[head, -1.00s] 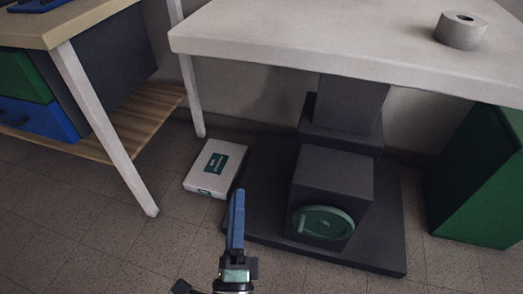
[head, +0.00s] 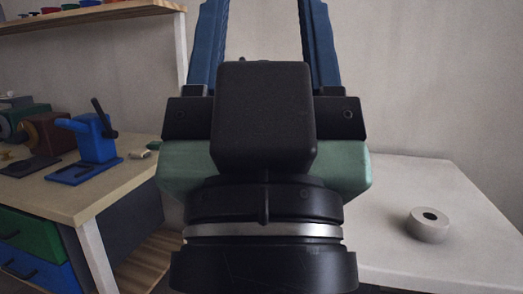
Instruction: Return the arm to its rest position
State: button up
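My gripper (head: 262,40) fills the middle of the head view, raised close to the camera and pointing up. Its two blue fingers stand well apart, one on each side of the black block at its centre, and their tips run out of the top of the picture. I see nothing held between the fingers. The black and green gripper body hides much of the white table's left part.
A white table (head: 450,250) at the right bears a grey ring (head: 428,225). A wooden workbench (head: 75,200) at the left carries a blue vise (head: 90,145) and other tools, above green and blue drawers. A shelf (head: 90,15) hangs over it.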

notch_tip(320, 180, up, 36)
jog(key=p, duration=3.3)
jog(key=shift+a+f+p, duration=0.15)
jog(key=shift+f+p, duration=0.05)
jog(key=shift+p, duration=0.2)
